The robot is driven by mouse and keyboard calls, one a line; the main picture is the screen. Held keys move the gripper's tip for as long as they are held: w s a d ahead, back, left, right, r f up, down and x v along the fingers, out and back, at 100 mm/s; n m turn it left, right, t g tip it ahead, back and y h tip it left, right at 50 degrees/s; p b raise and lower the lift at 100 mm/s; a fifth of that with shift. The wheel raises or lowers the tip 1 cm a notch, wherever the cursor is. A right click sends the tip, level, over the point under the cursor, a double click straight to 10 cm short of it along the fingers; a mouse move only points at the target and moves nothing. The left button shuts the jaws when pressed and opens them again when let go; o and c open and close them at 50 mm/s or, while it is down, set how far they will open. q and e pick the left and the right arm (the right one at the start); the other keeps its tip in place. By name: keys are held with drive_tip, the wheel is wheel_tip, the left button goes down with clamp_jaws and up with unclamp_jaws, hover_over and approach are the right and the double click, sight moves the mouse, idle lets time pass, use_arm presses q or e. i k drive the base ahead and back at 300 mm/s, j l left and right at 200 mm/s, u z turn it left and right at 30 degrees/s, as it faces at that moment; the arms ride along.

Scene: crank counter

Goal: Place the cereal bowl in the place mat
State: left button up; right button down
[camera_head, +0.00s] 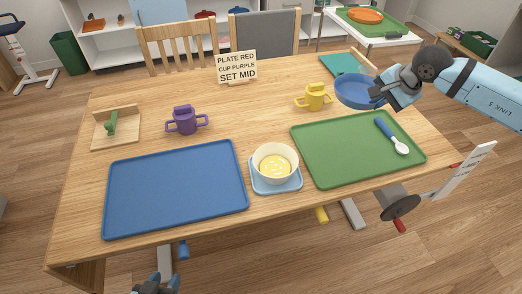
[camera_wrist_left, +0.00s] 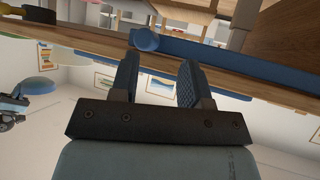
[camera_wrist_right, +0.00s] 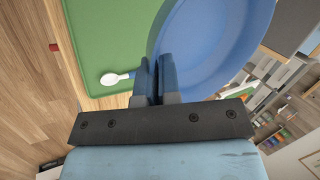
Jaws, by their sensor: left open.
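A blue bowl (camera_head: 355,90) is at the back right, with my right gripper (camera_head: 388,92) at its rim. In the right wrist view the fingers (camera_wrist_right: 156,85) are close together on the rim of the blue bowl (camera_wrist_right: 215,40). A cream bowl with yellow contents (camera_head: 275,164) sits on a small light-blue tray (camera_head: 284,187) at front centre. A blue mat with a raised rim (camera_head: 177,188) lies on the left, and a green one (camera_head: 345,150) on the right. My left gripper (camera_head: 158,285) is open and empty below the table's front edge; its fingers (camera_wrist_left: 160,80) are apart.
Purple (camera_head: 185,121) and yellow (camera_head: 314,97) two-handled cups stand behind. A sign (camera_head: 237,67) stands at the back, a wooden stand (camera_head: 115,127) at left. A crank (camera_head: 400,207) hangs at the front right.

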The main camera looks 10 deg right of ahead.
sight(161, 188)
drive_tip(key=k+j, duration=0.1)
drive_tip(key=j, duration=2.7)
